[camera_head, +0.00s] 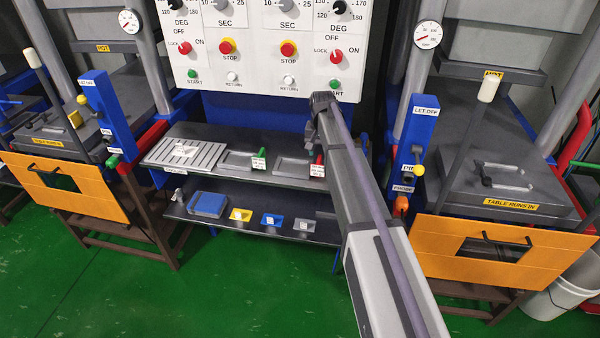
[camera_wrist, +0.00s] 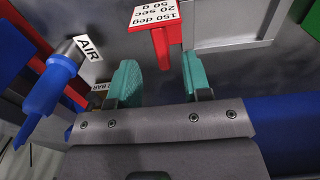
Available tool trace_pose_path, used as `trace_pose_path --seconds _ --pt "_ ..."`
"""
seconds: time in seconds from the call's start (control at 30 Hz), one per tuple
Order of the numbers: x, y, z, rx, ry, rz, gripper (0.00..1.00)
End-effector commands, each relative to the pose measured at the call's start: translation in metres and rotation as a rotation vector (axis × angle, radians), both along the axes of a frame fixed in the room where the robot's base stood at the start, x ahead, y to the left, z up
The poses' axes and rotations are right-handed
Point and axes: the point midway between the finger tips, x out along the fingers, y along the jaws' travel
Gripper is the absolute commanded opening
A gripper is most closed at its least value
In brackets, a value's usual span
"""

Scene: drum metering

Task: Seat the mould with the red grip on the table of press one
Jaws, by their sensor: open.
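The mould with the red grip, a shallow grey tray (camera_head: 292,167), lies on the upper bench shelf. Its red grip (camera_head: 319,168) with a white tag is at the tray's right end, partly hidden by my arm. In the wrist view the red grip (camera_wrist: 160,45) stands up beyond my teal fingertips, with the tag reading 150 deg, 20 sec, 50 g. The mould's grey edge (camera_wrist: 228,42) is to its right. My gripper (camera_wrist: 161,82) is open and empty, apart from the grip. Press tables stand at left (camera_head: 62,128) and right (camera_head: 505,188); I cannot tell which is press one.
A green-gripped mould (camera_head: 236,158) and a slotted rack (camera_head: 186,152) share the upper shelf. Small coloured trays (camera_head: 240,214) sit on the lower shelf. Orange guards (camera_head: 62,185) front the presses. A blue AIR fitting (camera_wrist: 50,85) is left of my fingers.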

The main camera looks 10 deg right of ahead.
Motion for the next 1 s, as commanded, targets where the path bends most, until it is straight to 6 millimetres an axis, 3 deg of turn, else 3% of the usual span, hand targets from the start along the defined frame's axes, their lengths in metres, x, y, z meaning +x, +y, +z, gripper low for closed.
trace_pose_path --seconds 0.03,0.2,0.47,0.9,1.0 --pt "0.000 0.001 -0.016 0.000 0.000 0.000 0.45" --pt "0.000 0.001 -0.048 0.000 0.000 0.000 0.45" --pt "0.000 0.001 -0.045 0.000 0.000 0.000 0.45" --pt "0.000 0.001 -0.045 0.000 0.000 0.000 0.03" --pt "0.000 0.001 -0.045 0.000 0.000 0.000 0.00"
